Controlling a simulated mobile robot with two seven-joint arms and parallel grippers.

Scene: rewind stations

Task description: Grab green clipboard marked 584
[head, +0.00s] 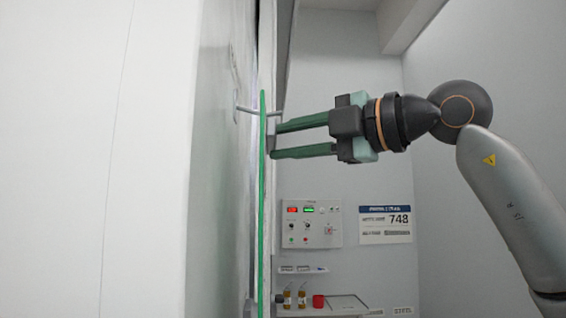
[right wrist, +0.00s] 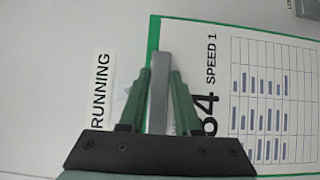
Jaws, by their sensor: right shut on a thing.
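The green clipboard (head: 262,220) shows edge-on in the head view, hanging upright by a metal hook (head: 245,109) close to a pale wall surface. In the right wrist view the clipboard (right wrist: 153,38) fills the right side. Its sheet reads "84 SPEED 1"; the figure before the 8 is hidden behind my gripper. My right gripper (head: 274,140) reaches in from the right at the clipboard's upper part. In the right wrist view its green fingers (right wrist: 160,85) are shut on the clipboard's grey clip (right wrist: 160,75). My left gripper is in neither view.
A "RUNNING" label (right wrist: 102,90) is on the surface left of the clipboard. Beyond, a control panel (head: 312,223) and a sign marked 748 (head: 385,224) are on the back wall, above a shelf with small bottles (head: 301,297) and a red item (head: 318,301). Right of the clipboard is open.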

